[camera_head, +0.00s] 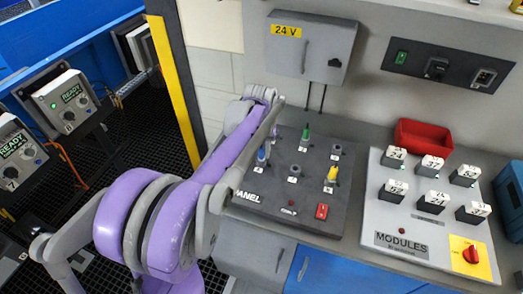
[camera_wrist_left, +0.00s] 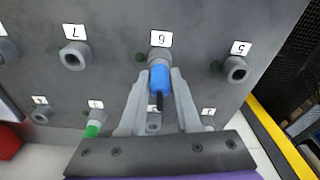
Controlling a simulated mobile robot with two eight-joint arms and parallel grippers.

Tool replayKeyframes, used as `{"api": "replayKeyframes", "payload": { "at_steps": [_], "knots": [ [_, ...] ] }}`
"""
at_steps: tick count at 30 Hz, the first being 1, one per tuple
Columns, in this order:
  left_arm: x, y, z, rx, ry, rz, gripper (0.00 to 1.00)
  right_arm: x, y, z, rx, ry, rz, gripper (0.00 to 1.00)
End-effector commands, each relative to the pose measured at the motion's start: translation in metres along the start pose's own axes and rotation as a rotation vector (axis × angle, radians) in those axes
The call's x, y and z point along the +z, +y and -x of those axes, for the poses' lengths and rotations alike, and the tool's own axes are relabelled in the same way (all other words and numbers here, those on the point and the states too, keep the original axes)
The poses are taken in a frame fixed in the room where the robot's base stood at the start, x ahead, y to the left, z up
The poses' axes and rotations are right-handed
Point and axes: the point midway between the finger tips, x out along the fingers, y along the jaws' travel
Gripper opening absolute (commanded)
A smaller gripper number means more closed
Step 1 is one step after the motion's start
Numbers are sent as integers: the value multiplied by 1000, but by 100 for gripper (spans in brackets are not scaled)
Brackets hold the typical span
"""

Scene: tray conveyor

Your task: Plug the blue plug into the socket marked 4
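The blue plug (camera_head: 261,157) stands at the socket marked 6 in the near row of the dark panel (camera_head: 258,200). In the left wrist view the blue plug (camera_wrist_left: 160,79) is between the fingers of my left gripper (camera_wrist_left: 162,72), which look closed against its sides. Its tip is at the socket 6 opening, and I cannot tell how deep it sits. The far-row socket that appears to be 4 (camera_head: 337,149) is empty; its label is too small to read surely. My right gripper is not in view.
A green plug (camera_head: 306,133) is in the far row and a yellow plug (camera_head: 331,175) in the near row. Sockets 7 (camera_wrist_left: 74,58) and 5 (camera_wrist_left: 235,68) are empty. A module board (camera_head: 400,215) and red bin (camera_head: 424,140) lie to the right.

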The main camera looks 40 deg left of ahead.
Motion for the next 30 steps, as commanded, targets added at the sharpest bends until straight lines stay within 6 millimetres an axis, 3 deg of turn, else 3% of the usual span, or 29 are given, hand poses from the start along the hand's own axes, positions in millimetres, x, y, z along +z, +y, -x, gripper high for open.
{"api": "replayKeyframes", "payload": {
  "at_steps": [1,5,30],
  "knots": [
    [0,0,0,0,0,0,20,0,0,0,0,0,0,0],
    [0,0,0,0,0,0,0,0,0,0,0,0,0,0],
    [-2,0,18,0,1,0,0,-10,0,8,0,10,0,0]
  ]
}}
